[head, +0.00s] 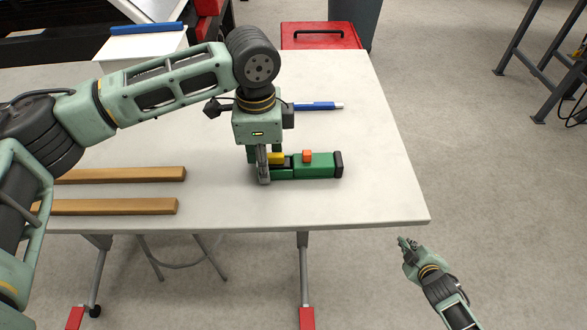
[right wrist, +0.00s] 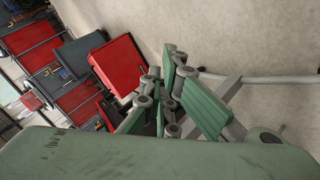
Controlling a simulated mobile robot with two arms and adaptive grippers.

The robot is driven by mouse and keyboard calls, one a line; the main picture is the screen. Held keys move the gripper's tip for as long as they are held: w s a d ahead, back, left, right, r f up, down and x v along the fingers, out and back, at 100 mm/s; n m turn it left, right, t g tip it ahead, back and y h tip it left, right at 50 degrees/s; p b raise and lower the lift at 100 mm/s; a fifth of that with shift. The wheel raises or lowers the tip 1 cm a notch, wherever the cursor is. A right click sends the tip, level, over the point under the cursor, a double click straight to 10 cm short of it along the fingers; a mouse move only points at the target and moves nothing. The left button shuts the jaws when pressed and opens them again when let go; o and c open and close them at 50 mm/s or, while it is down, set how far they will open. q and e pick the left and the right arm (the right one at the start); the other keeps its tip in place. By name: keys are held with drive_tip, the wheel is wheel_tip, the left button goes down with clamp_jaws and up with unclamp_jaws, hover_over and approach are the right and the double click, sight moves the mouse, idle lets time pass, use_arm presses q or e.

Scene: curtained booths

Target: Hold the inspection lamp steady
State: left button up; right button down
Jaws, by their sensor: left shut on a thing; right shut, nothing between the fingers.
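A green inspection lamp (head: 315,166) with a black end cap and a small orange block on top lies on its side on the white table. A yellow part shows near its left end. My left gripper (head: 264,177) points down over that left end and is shut on the lamp; its fingers hide part of it. My right gripper (head: 404,242) hangs off the table's front right corner, shut and empty. Its closed green fingers also show in the right wrist view (right wrist: 168,105). The lamp does not show in the right wrist view.
The white table (head: 370,120) ends just right of the lamp. Two wooden bars (head: 120,174) lie at the left, and a blue marker (head: 318,106) lies behind the lamp. A red toolbox (head: 320,38) stands beyond the back edge. Open floor lies to the right.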

drive_tip(key=w+a+r+n+t+y, duration=0.1)
drive_tip(key=w+r+n+t, duration=0.4)
drive_tip(key=r, duration=0.9)
drive_tip(key=w+a+r+n+t+y, duration=0.1)
drive_tip(key=w+r+n, duration=0.2)
drive_tip(key=w+r, duration=0.75)
drive_tip(key=s+a+r+n+t+y, duration=0.1)
drive_tip(key=s+a+r+n+y, duration=0.15)
drive_tip(key=r, duration=0.65)
drive_tip(key=s+a+r+n+t+y, duration=0.15)
drive_tip(key=a+r+n, duration=0.25)
drive_tip(key=r, duration=0.4)
drive_tip(key=s+a+r+n+y, duration=0.2)
drive_tip(key=a+r+n+y, duration=0.1)
drive_tip(key=r, duration=0.6)
drive_tip(key=s+a+n+g+y, duration=0.2)
drive_tip(key=s+a+n+y, duration=0.1)
drive_tip(key=s+a, duration=0.4)
drive_tip(key=s+a+f+m+g, duration=0.1)
drive_tip(key=s+a+f, duration=0.2)
drive_tip(key=s+a+f+m+g, duration=0.1)
drive_tip(key=s+a+f+m, duration=0.1)
drive_tip(key=s+a+f, duration=0.2)
drive_tip(key=s+a+f+m+g, duration=0.1)
drive_tip(key=s+a+f+m, duration=0.1)
drive_tip(key=s+a+f, duration=0.1)
drive_tip(key=shift+s+a+f+y, duration=0.3)
drive_tip(key=shift+s+a+f, duration=0.1)
drive_tip(key=shift+s+a, duration=0.3)
drive_tip(key=shift+w, duration=0.1)
